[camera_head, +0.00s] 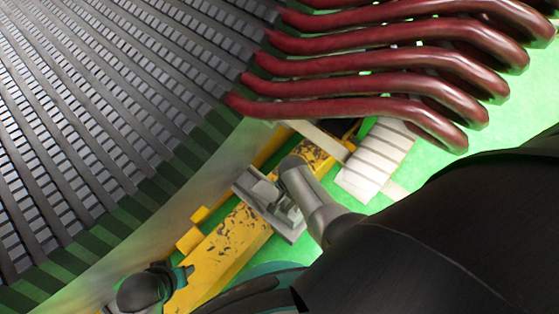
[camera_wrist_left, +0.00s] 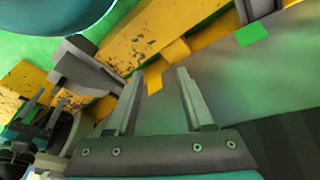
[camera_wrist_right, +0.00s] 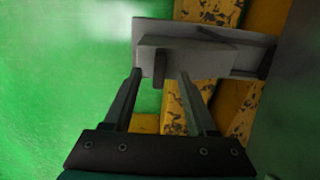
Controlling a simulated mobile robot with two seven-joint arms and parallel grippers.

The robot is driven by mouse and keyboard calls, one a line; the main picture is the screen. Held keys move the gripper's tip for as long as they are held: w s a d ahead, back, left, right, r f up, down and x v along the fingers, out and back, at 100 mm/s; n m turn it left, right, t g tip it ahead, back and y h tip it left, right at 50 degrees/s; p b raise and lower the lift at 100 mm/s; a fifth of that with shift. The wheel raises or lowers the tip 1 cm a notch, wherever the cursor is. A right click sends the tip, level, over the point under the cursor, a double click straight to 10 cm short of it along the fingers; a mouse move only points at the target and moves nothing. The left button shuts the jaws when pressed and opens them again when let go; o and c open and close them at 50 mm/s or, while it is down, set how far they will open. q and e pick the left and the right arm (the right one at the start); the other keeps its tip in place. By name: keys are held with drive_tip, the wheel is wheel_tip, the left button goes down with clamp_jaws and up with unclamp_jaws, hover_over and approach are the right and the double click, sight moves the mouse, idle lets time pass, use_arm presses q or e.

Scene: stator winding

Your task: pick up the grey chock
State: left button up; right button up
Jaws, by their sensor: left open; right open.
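The grey chock (camera_head: 259,190) sits across the yellow beam beside the stator, partly hidden by my right arm in the head view. In the right wrist view the chock (camera_wrist_right: 205,58) shows as a flat grey plate with a raised block and a small dark tab. My right gripper (camera_wrist_right: 160,74) is open, its fingertips close to the block with the tab between them. Contact cannot be told. In the left wrist view the chock (camera_wrist_left: 88,68) is at upper left, beside the right gripper (camera_wrist_left: 43,108). My left gripper (camera_wrist_left: 156,73) is open and empty, apart from the chock.
The slotted stator core (camera_head: 100,110) fills the left of the head view. Several dark red coil ends (camera_head: 380,85) overhang at the upper right, above a white ribbed block (camera_head: 375,160). The yellow beam (camera_head: 225,243) runs diagonally over a green floor.

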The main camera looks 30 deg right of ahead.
sight(291, 204)
drive_tip(key=shift+d+f+b, duration=0.1)
drive_tip(key=shift+f+b, duration=0.2)
drive_tip(key=shift+f, duration=0.1)
drive_tip(key=f+b, duration=0.4)
drive_tip(key=shift+w+d+f, duration=0.1)
drive_tip(key=shift+d, duration=0.2)
use_arm(q)
wheel_tip(291, 204, up, 10)
drive_tip(key=w+t, duration=0.1)
drive_tip(key=shift+w+t, duration=0.3)
drive_tip(key=shift+t, duration=0.1)
use_arm(e)
drive_tip(key=shift+f, duration=0.15)
use_arm(q)
drive_tip(key=shift+d, duration=0.1)
use_arm(e)
clamp_jaws()
